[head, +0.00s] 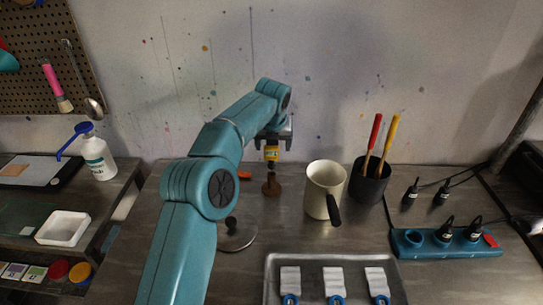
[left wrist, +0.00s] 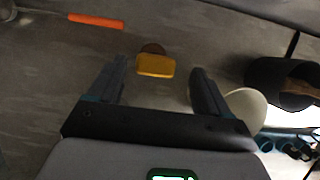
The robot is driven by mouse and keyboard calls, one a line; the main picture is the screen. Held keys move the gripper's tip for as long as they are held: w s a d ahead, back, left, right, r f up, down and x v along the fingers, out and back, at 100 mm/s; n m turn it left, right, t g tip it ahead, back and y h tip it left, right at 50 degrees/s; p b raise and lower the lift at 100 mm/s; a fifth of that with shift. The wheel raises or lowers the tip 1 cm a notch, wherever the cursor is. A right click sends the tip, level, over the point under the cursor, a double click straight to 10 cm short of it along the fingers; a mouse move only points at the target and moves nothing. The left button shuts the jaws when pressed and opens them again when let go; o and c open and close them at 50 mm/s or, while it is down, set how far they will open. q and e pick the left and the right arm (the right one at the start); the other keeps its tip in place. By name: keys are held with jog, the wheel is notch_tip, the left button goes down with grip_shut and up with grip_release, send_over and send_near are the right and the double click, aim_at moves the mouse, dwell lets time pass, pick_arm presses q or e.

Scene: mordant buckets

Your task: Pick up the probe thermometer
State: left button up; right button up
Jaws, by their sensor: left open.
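The probe thermometer appears to be the yellow-bodied item (head: 271,153) standing upright in a small brown holder (head: 271,187) on the grey worktop. It also shows in the left wrist view, yellow body (left wrist: 155,66) with part of the brown holder (left wrist: 152,48) behind it. My left gripper (head: 273,141) is open directly above it, partly hiding its top in the head view. In the left wrist view the gripper's fingers (left wrist: 160,68) stand apart, with the yellow body between the tips, nearer the left finger. I cannot tell whether they touch it.
A cream jug (head: 324,190) and a dark pot (head: 368,184) with red and yellow handles stand just right. An orange-handled tool (left wrist: 95,20) lies to the left. A lid (head: 237,236) and a metal tray (head: 333,260) are nearer; a blue power strip (head: 445,242) is right.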

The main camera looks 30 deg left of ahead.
aim_at(271, 148)
pick_arm(q)
jog(key=x, duration=0.4)
jog(key=shift+a+f, duration=0.2)
jog(key=shift+a, duration=0.15)
jog(key=c, duration=1)
jog(key=shift+c, duration=0.2)
jog(key=shift+r+p, duration=0.35)
jog(key=shift+r, duration=0.05)
notch_tip(271, 148, up, 9)
jog(key=p, duration=0.5)
jog(key=shift+r, duration=0.15)
